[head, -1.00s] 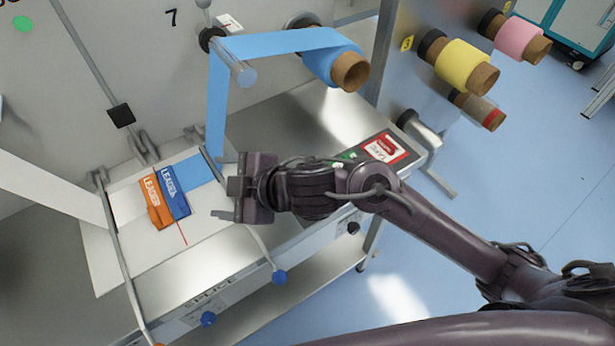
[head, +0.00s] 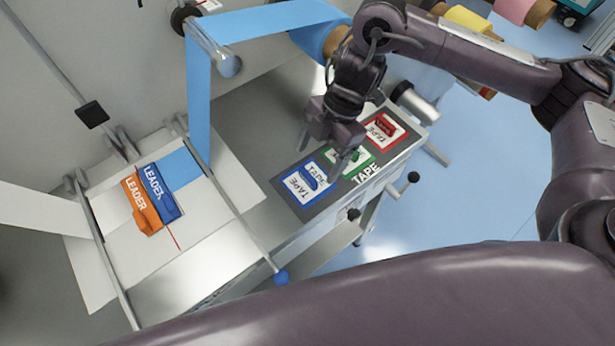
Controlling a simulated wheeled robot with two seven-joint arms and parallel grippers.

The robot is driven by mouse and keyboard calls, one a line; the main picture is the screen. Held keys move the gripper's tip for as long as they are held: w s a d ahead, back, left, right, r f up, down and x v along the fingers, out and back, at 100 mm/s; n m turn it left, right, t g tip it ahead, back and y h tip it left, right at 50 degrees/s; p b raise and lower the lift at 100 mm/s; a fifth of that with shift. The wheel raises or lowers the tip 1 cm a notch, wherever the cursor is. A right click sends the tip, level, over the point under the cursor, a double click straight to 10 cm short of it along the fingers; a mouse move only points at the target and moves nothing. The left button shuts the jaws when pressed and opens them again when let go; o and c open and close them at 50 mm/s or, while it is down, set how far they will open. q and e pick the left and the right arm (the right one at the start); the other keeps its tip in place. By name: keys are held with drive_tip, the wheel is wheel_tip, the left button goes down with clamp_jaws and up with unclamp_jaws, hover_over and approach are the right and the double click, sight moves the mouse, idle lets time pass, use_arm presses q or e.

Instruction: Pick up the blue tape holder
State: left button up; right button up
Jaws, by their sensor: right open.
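The blue tape holder (head: 313,178) lies in the blue-framed TAPE square at the left end of the dark strip on the machine's table. My right gripper (head: 327,155) is open above the strip, just up and to the right of the blue holder, with its fingers pointing down. It appears apart from the holder and empty. It partly covers the green-framed square, where a green holder (head: 353,154) shows beside a finger. A red holder (head: 384,127) lies in the red-framed square further right. My left gripper is not in view.
Orange (head: 142,205) and blue (head: 159,192) LEADER blocks lie on the white splice surface at left. A metal bar with a blue knob (head: 281,278) crosses between them and the tape strip. A blue web (head: 199,100) hangs behind. Grey table left of the strip is clear.

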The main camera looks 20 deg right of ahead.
sight(309, 174)
drive_tip(key=shift+p+x, duration=0.5)
drive_tip(key=shift+x, duration=2.05)
drive_tip(key=shift+w, duration=0.15)
drive_tip(key=shift+c, duration=0.2)
drive_tip(key=c, duration=1)
drive_tip(key=shift+r, duration=0.1)
